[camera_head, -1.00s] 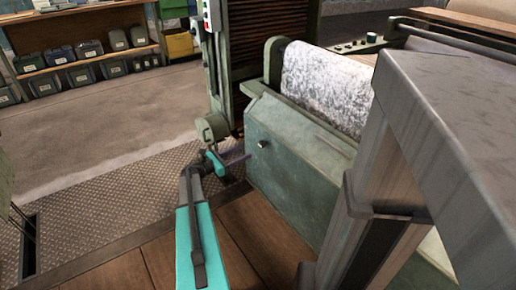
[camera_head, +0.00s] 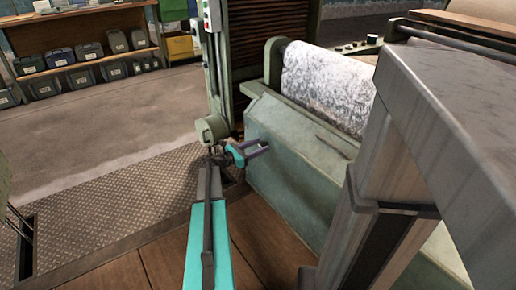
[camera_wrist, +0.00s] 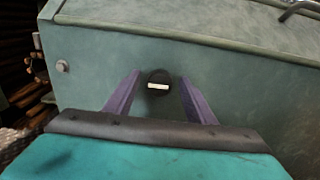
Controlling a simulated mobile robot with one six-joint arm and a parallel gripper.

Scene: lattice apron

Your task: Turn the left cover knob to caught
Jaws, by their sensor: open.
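The left cover knob (camera_wrist: 158,86) shows in the wrist view as a round dark knob with a pale bar lying nearly level across it. It sits on the front face of the green cover (camera_wrist: 235,90). My gripper (camera_wrist: 160,75) is open, with its two purple fingers on either side of the knob in the picture and a gap showing on each side. I cannot tell how far the fingertips are from the face. In the head view my gripper (camera_head: 266,147) points at the left end of the cover (camera_head: 290,165) and hides the knob.
A small round bolt (camera_wrist: 62,66) is left of the knob. A metal handle (camera_wrist: 300,9) is on the cover's top. A speckled roller (camera_head: 325,88) lies behind the cover. Floor plating (camera_head: 130,195) is clear at left.

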